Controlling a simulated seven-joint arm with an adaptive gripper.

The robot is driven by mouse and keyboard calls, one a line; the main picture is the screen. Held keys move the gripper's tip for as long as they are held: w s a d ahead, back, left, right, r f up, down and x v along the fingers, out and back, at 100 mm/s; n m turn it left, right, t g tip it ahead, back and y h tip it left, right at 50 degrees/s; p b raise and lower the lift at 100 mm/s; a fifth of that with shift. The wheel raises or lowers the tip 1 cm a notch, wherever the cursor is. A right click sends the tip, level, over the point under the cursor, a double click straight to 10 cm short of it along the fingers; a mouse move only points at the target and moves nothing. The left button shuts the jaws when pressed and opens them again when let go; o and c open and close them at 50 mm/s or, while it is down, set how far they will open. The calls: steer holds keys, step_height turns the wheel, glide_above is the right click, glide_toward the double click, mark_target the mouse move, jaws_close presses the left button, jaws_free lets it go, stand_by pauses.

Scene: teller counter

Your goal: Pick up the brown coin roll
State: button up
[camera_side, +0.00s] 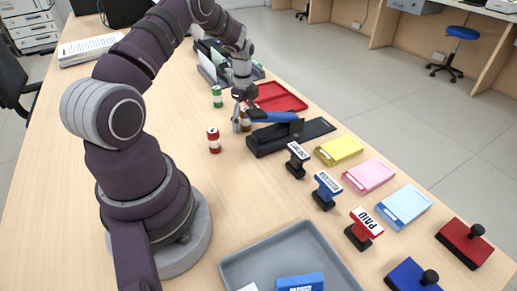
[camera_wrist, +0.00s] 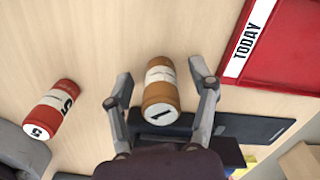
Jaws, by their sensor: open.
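The brown coin roll (camera_wrist: 161,92) has a pale band and a "1" on its end, and it stands between the two open fingers of my gripper (camera_wrist: 160,92) in the wrist view. A gap shows on each side of it, so the fingers look clear of it. In the side view the brown roll (camera_side: 245,121) is partly hidden by my gripper (camera_side: 241,120), which is low over the counter by the black stapler-like device. A red coin roll (camera_side: 214,140) stands nearer the camera, and a green coin roll (camera_side: 217,96) stands farther back.
A black device with a blue handle (camera_side: 277,134) is close on the right of my gripper. A red tray (camera_side: 277,98) lies behind. Stamps, pads and a grey tray (camera_side: 238,271) fill the front right. The counter left of the rolls is clear.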

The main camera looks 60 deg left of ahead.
jaws_close()
stand_by(0.3)
steer(key=shift+r, duration=0.1)
